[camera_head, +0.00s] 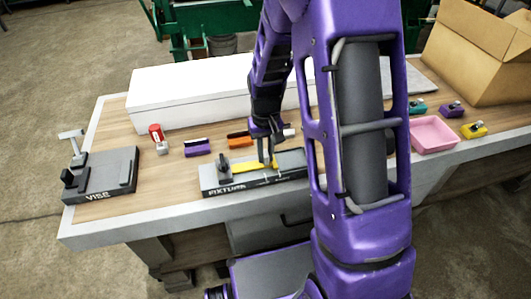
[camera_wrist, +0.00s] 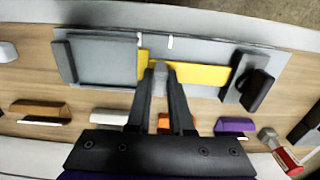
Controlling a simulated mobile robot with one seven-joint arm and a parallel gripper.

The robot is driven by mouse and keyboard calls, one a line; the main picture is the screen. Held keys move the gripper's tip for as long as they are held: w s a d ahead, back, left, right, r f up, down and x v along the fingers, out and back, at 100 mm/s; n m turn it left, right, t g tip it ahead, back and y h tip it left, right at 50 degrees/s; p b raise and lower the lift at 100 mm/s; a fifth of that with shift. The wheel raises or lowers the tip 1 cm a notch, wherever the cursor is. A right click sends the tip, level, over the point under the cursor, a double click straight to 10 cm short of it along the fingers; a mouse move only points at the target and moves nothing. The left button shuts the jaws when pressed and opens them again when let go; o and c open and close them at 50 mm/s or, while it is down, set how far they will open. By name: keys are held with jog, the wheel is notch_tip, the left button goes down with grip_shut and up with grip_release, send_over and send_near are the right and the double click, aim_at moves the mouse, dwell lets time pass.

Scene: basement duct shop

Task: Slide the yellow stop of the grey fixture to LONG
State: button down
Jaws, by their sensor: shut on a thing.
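The grey fixture (camera_head: 209,178) lies on the bench front, labelled FIXTURE on its front face. In the wrist view it (camera_wrist: 105,62) shows upside down, with a dark clamp at its right end and a raised grey block at its left. The yellow stop (camera_head: 246,168) lies along the fixture's middle; in the wrist view its long strip (camera_wrist: 205,76) runs right from a short crosspiece. My gripper (camera_head: 267,162) is down at the stop. In the wrist view my gripper (camera_wrist: 160,72) is shut on a small grey post at the stop. White marks lie near the crosspiece; LONG is unreadable.
A grey vise (camera_head: 105,172) stands at the bench's left end. A long white box (camera_head: 195,88) spans the back. A pink tray (camera_head: 433,135) is right.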

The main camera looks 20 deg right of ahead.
aim_at(250, 165)
jog(key=shift+a, duration=2.25)
jog(key=c, duration=0.8)
grip_release()
jog(key=shift+a, duration=0.1)
jog(key=shift+r, duration=0.1)
jog(key=shift+r, duration=0.35)
notch_tip(250, 165, up, 17)
jog(key=shift+f, duration=0.2)
